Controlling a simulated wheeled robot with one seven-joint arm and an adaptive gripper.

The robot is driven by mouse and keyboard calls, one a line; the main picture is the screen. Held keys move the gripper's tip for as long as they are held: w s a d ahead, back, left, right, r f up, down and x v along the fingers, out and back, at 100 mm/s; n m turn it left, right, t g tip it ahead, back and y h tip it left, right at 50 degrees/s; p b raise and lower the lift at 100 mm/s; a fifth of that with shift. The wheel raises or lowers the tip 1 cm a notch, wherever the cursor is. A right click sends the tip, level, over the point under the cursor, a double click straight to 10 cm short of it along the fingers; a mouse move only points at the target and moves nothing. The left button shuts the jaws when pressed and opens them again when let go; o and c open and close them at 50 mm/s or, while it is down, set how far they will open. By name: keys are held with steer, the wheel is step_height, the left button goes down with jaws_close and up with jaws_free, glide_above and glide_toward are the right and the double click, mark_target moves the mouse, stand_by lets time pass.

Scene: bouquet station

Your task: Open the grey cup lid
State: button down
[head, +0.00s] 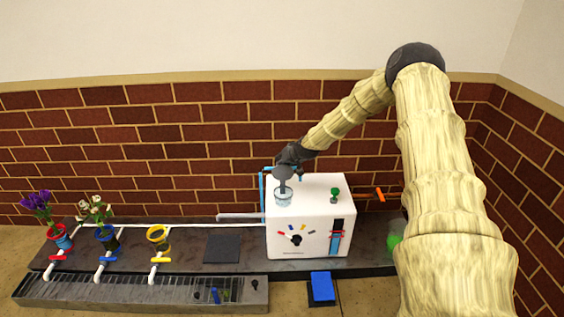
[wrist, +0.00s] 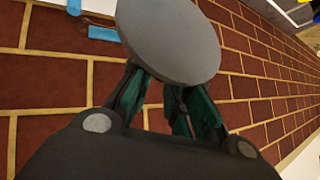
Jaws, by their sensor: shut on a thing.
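The grey cup lid (head: 283,173) is a round disc above the clear cup (head: 283,198) at the top left of the white machine. A narrow grey piece shows between the lid and the cup; I cannot tell how they join. My gripper (head: 287,161) is just behind and above the lid. In the wrist view the lid (wrist: 170,38) is a large tilted disc at the fingertips of my gripper (wrist: 165,82), which is shut on it. The lid hides the fingertips and the exact contact there.
The white machine (head: 312,220) has a dial, a green knob (head: 335,192) and a blue gauge. Blue pipe (head: 262,190) runs up its left side, close to my gripper. Several coloured vases, two with flowers, stand on the left counter. The brick wall (head: 180,150) is close behind.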

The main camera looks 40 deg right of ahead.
steer(key=shift+s+f, duration=0.4)
steer(key=shift+f, duration=0.3)
steer(key=c, duration=1.4)
jaws_free()
steer(key=shift+d+f, duration=0.1)
steer(key=shift+s+a, duration=0.1)
steer(key=shift+a, duration=0.1)
steer(key=shift+s+r, duration=0.25)
steer(key=shift+r, duration=0.2)
steer(key=shift+s+r, duration=0.2)
steer(key=shift+w+r+v, duration=0.1)
steer(key=shift+r+v, duration=0.05)
steer(key=shift+v, duration=1.65)
steer(key=shift+w+r+v, duration=0.1)
steer(key=shift+w+v, duration=0.05)
steer(key=shift+v, duration=1.6)
steer(key=shift+w+r+v, duration=0.1)
steer(key=shift+r+v, duration=0.05)
steer(key=shift+v, duration=1.65)
